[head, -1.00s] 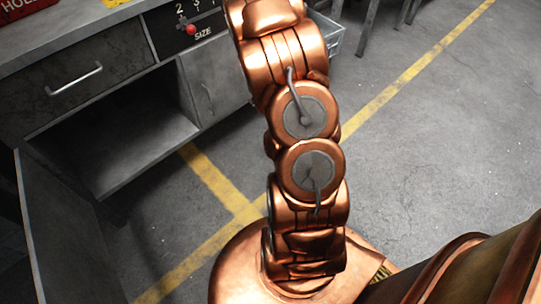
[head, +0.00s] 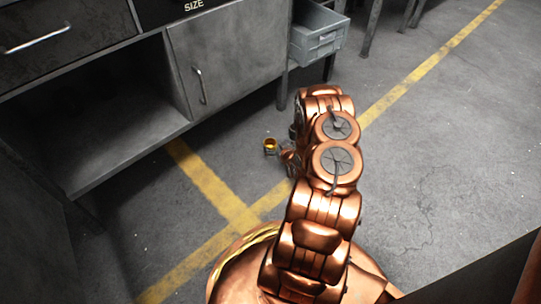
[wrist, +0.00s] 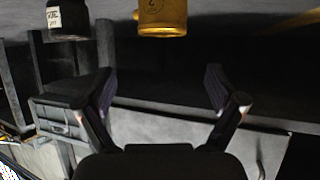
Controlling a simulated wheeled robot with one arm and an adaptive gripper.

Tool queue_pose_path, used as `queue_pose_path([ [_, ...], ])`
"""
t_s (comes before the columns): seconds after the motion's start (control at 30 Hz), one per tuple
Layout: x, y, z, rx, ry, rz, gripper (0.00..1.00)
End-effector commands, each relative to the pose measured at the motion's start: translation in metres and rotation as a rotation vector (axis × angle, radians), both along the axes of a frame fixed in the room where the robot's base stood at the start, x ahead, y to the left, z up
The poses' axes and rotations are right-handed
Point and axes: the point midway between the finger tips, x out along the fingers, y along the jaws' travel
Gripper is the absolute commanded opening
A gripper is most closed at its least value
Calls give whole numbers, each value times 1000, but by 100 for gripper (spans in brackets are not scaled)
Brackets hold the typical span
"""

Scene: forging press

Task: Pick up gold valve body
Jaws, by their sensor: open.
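A gold cylindrical body (wrist: 162,18) with a dark mark like a "2" shows at the top edge of the wrist view, partly cut off. It lies beyond the fingertips, roughly in line with the gap between them. My gripper (wrist: 160,72) is open and empty, with its two fingers well apart. In the head view a small gold-topped object (head: 270,146) stands on the floor just left of my lowered arm; I cannot tell if it is the same piece. My gripper is mostly hidden behind my arm there.
A black jar with a white label (wrist: 68,20) is left of the gold body in the wrist view. Yellow lines (head: 212,187) cross the floor. Open floor lies to the right.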

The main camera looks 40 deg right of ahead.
Motion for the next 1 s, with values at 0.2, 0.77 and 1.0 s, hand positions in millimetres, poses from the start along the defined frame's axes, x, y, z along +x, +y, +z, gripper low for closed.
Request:
queue_pose_path([
  [0.2, -5, 4, -26, 13, -70, -16, 94],
  [0.77, 32, -9, -41, 10, -78, -15, 94],
  [1.0, 57, -19, -51, 11, -78, -16, 94],
])
